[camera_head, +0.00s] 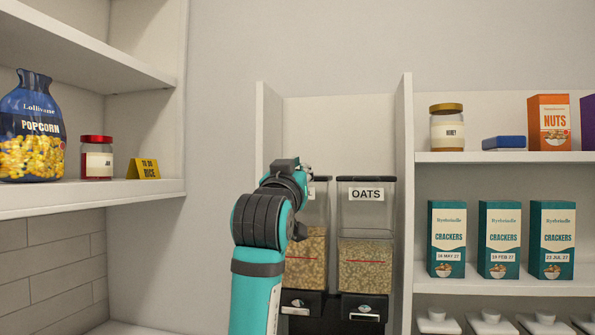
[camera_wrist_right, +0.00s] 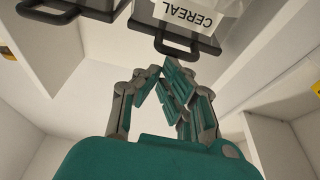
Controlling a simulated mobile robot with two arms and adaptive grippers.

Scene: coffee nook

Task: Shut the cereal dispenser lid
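The cereal dispenser (camera_head: 306,250) stands left of the oats dispenser, its upper left part hidden behind my right arm. Its CEREAL label (camera_wrist_right: 194,13) shows upside down in the right wrist view, beside its dark lid with a black loop handle (camera_wrist_right: 178,50). I cannot tell how far this lid is open. My right gripper (camera_head: 305,168) is at the top front of the cereal dispenser. In the wrist view its fingers (camera_wrist_right: 163,70) are together, with nothing between them, near the handle and apparently apart from it. My left gripper is not in view.
The oats dispenser (camera_head: 366,222) has a dark lid lying flat on top. White upright panels (camera_head: 408,200) flank the dispensers. Right shelves hold cracker boxes (camera_head: 499,240), a honey jar (camera_head: 446,128) and a nuts box (camera_head: 549,123). Popcorn (camera_head: 31,130) and a jam jar (camera_head: 96,160) stand left.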

